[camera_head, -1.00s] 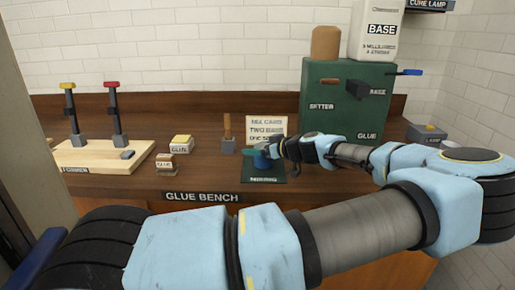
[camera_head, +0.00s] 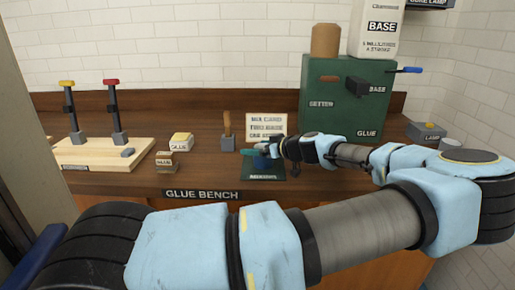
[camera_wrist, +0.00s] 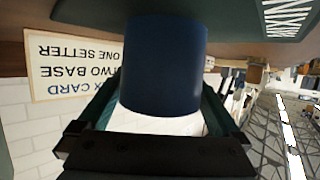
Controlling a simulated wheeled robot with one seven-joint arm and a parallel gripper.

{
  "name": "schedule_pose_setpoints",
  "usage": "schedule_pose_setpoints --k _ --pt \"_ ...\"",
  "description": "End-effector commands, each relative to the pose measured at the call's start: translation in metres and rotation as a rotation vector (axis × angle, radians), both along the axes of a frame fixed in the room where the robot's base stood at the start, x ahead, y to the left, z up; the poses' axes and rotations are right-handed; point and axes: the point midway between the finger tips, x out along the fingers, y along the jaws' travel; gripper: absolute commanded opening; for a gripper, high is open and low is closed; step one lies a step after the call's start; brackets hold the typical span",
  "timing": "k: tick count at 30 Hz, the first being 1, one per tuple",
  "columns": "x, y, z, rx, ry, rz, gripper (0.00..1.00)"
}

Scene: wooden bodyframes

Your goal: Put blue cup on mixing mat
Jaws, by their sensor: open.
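The blue cup (camera_wrist: 163,62) fills the middle of the wrist view, between the two teal fingers of my gripper (camera_wrist: 160,100). The fingers are apart, one on each side of the cup; contact cannot be told. In the head view the cup (camera_head: 262,162) is small and partly hidden by my gripper (camera_head: 259,153). It is at the dark green mixing mat (camera_head: 264,174), in front of the card. The cup seems to stand on the mat, but its base is hard to make out.
A recipe card (camera_head: 266,125) stands just behind the mat. A green dispenser box (camera_head: 340,115) is at the back right. A small block with a wooden handle (camera_head: 227,143) and the glue containers (camera_head: 180,142) are to the left. Bare bench lies between them.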

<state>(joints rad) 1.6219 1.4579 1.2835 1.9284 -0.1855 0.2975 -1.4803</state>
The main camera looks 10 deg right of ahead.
Motion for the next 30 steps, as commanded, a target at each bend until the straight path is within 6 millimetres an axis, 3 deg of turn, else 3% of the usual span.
schedule_pose_setpoints --k 15,21,30 --pt "-0.078 -0.055 0.031 -0.001 0.0 -0.005 1.0" --pt "-0.09 -0.063 0.039 -0.001 -0.001 -0.003 1.0" --pt "-0.092 -0.063 0.04 -0.001 0.0 -0.002 1.0"
